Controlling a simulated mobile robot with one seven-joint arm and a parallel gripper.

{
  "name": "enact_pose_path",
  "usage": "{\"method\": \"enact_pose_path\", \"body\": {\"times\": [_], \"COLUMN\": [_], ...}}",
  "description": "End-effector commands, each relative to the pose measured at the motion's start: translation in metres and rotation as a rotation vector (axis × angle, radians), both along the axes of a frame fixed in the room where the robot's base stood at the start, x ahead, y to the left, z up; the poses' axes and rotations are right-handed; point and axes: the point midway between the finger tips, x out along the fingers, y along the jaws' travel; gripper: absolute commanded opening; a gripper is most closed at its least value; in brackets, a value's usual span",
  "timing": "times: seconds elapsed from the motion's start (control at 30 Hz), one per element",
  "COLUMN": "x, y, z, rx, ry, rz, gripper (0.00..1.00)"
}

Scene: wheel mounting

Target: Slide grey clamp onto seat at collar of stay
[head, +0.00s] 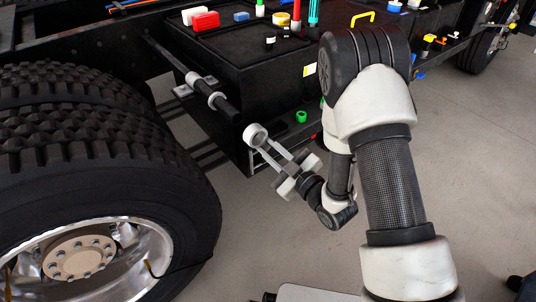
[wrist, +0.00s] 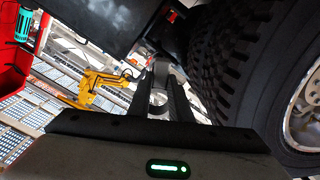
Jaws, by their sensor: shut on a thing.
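The grey clamp (head: 255,134) is a short ring at the tips of my gripper (head: 266,149) in the head view. My gripper is shut on it, with its fingers pointing up and left. The wrist view shows the clamp (wrist: 160,73) between the far ends of the fingers (wrist: 161,95). The stay (head: 166,54) is a dark rod running down and right from the truck frame.
Large dual tyres (head: 95,150) stand left of the stay. A black box (head: 270,70) behind it carries a red block (head: 205,20) and other small parts. A green ring (head: 301,117) shows near the box's lower edge. Floor is clear below my gripper.

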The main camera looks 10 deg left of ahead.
Motion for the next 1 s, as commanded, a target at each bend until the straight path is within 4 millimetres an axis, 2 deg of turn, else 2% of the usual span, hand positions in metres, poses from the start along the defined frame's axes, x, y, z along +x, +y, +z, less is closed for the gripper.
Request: {"method": "enact_pose_path", "body": {"times": [0.5, 1.0], "x": [0.0, 0.03], "y": [-0.001, 0.035], "z": [0.0, 0.001], "rx": [0.006, 0.005], "ry": [-0.002, -0.003], "rz": [0.0, 0.001], "gripper": [0.0, 0.0]}}
